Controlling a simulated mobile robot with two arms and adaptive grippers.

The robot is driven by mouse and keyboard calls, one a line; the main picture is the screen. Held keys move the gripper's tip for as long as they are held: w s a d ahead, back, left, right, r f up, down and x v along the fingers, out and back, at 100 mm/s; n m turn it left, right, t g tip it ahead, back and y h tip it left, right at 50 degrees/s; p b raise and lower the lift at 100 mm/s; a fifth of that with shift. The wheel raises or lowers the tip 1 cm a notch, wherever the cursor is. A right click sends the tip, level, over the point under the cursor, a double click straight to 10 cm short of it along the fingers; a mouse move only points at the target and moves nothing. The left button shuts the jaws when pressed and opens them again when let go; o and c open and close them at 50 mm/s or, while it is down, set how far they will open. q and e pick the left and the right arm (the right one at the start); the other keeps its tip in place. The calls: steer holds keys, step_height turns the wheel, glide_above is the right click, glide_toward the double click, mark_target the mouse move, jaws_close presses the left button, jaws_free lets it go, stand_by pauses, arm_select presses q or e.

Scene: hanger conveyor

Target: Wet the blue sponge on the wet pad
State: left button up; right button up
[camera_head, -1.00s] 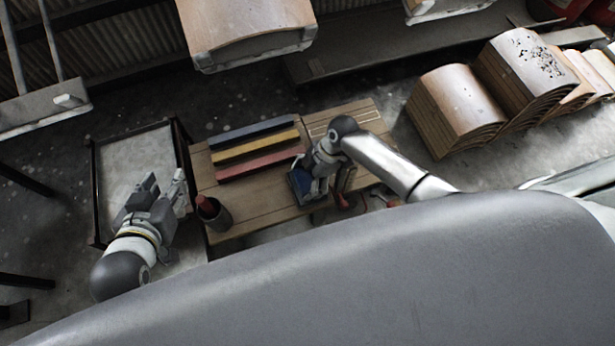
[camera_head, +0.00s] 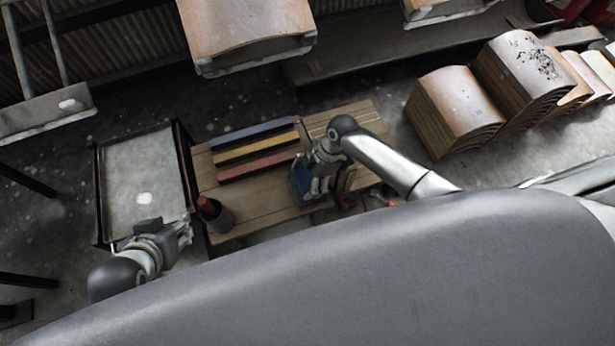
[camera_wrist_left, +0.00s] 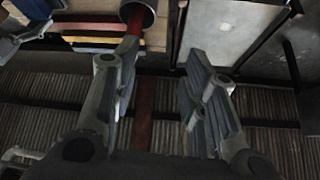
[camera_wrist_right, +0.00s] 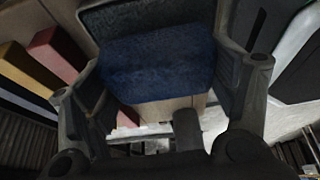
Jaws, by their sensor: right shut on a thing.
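The blue sponge (camera_wrist_right: 158,62) sits between the fingers of my right gripper (camera_wrist_right: 165,85), which is shut on it. In the head view my right gripper (camera_head: 318,180) is low over the front of the wooden table, with a blue, dark-edged thing (camera_head: 300,182) at its fingers. A dark grey flat surface with a pale rim (camera_wrist_right: 135,14), possibly the wet pad, shows just beyond the sponge; I cannot tell whether they touch. My left gripper (camera_wrist_left: 165,95) is open and empty; in the head view it (camera_head: 187,229) is at the front of the framed tray.
Blue, yellow and red bars (camera_head: 255,148) lie on the wooden table (camera_head: 262,215). A dark cup (camera_head: 221,219) with a red-handled tool stands at its front left corner. The framed tray (camera_head: 130,175) at left bears a pale spot. Curved wooden panels (camera_head: 455,105) are stacked at right.

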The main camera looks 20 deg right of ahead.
mark_target(303, 179)
steer(key=shift+r, duration=0.3)
steer(key=shift+r+p, duration=0.35)
steer(key=shift+p, duration=0.25)
arm_select(q)
steer(key=shift+s+a+g+p, duration=0.9)
steer(key=shift+s+g, duration=0.6)
steer(key=shift+s, duration=1.35)
arm_select(e)
steer(key=shift+r, duration=0.95)
steer(key=shift+r+p, duration=0.45)
arm_select(q)
steer(key=p+x, duration=0.1)
steer(key=x, duration=0.5)
steer(key=shift+f+y, duration=0.4)
steer(key=shift+f, duration=0.1)
arm_select(e)
steer(key=shift+r, duration=0.55)
arm_select(q)
steer(key=shift+s, duration=0.15)
arm_select(e)
steer(key=shift+w+r, duration=0.1)
